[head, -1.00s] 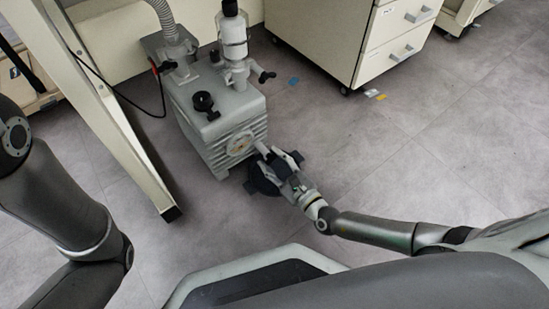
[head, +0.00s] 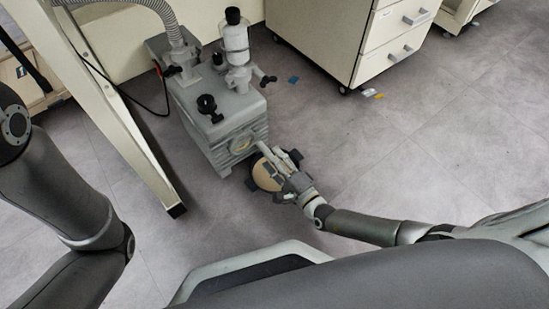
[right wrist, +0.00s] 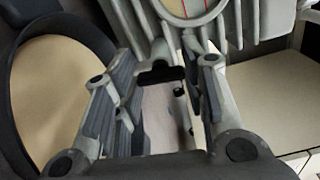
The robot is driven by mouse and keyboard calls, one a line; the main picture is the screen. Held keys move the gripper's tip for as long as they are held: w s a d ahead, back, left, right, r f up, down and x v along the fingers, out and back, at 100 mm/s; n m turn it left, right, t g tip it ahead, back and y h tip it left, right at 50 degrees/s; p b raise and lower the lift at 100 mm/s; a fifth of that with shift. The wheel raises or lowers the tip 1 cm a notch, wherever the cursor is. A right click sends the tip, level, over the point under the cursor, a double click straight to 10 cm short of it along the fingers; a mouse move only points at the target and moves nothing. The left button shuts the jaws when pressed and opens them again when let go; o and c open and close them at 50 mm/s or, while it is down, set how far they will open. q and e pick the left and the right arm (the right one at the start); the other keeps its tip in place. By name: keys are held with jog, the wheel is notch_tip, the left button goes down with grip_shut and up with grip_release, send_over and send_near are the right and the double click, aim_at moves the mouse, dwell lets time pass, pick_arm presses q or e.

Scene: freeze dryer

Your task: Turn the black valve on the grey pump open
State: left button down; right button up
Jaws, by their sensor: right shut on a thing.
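The grey pump (head: 222,120) stands on the floor in the upper left of the head view. The black valve (right wrist: 160,75) shows as a short dark crossbar between my right fingers in the right wrist view, close to the pump's ribbed front (right wrist: 185,30). My right gripper (head: 270,156) is at the low front of the pump and also shows in the right wrist view (right wrist: 164,78). It is shut on the valve, with one finger on each side. In the head view my gripper hides the valve. My left gripper is out of view.
A slanted cream frame leg (head: 135,125) stands left of the pump. A drawer cabinet (head: 345,40) is at the back right. A beige disc with a dark rim (head: 262,176) shows beside my right gripper.

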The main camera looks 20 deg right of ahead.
jog(key=shift+n, duration=0.7)
jog(key=o, duration=1)
